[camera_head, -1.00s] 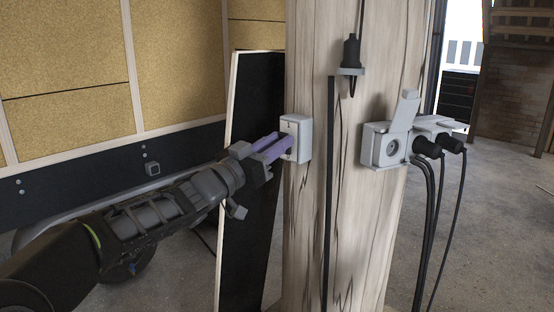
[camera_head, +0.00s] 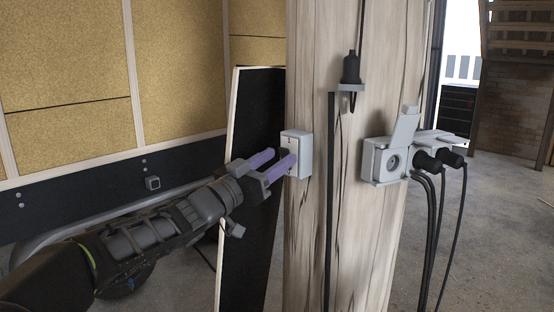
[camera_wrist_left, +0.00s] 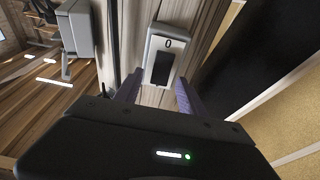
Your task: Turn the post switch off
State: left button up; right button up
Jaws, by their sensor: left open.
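The post switch (camera_head: 298,152) is a small light-grey box on the left part of the wooden post (camera_head: 350,230). In the left wrist view the switch (camera_wrist_left: 163,57) shows a dark rocker face with a "0" mark at one end. My left gripper (camera_head: 281,160) is open, with its purple fingers pointing at the switch. In the wrist view its fingertips (camera_wrist_left: 157,86) lie on either side of the switch's lower end. Whether a finger touches it I cannot tell. The right gripper is not in view.
A grey socket box (camera_head: 390,158) with a raised lid and black plugs (camera_head: 440,160) is on the right of the post. A black connector (camera_head: 350,70) hangs above. A dark panel (camera_head: 257,110) leans behind the post. Cables hang at the right.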

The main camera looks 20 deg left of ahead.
pick_arm(q)
jog(key=v, duration=0.7)
dwell(0.4)
